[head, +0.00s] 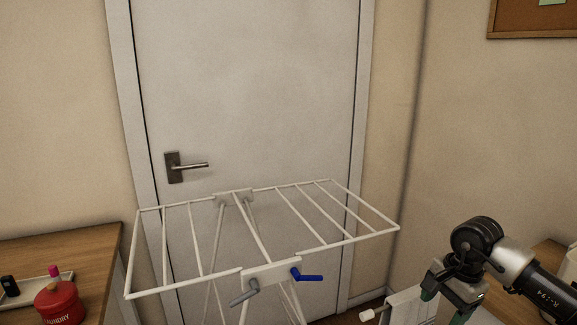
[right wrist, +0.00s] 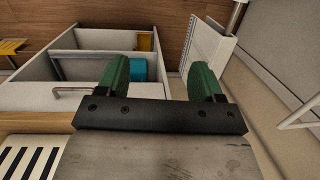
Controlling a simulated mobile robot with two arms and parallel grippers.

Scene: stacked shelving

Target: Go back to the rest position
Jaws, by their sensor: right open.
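My right gripper (head: 446,300) is at the lower right of the head view, with my arm coming in from the right edge. Its two green fingers also show in the right wrist view (right wrist: 160,80), spread apart with nothing between them. It hangs to the right of the white drying rack (head: 315,246), apart from it. My left gripper is in neither view.
The drying rack stands before a closed grey door (head: 265,100). A wooden cabinet (head: 70,245) at the left bears a red laundry tin (head: 60,303) and a tray (head: 30,290). A white open-topped unit (right wrist: 85,62) lies beyond my fingers in the right wrist view.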

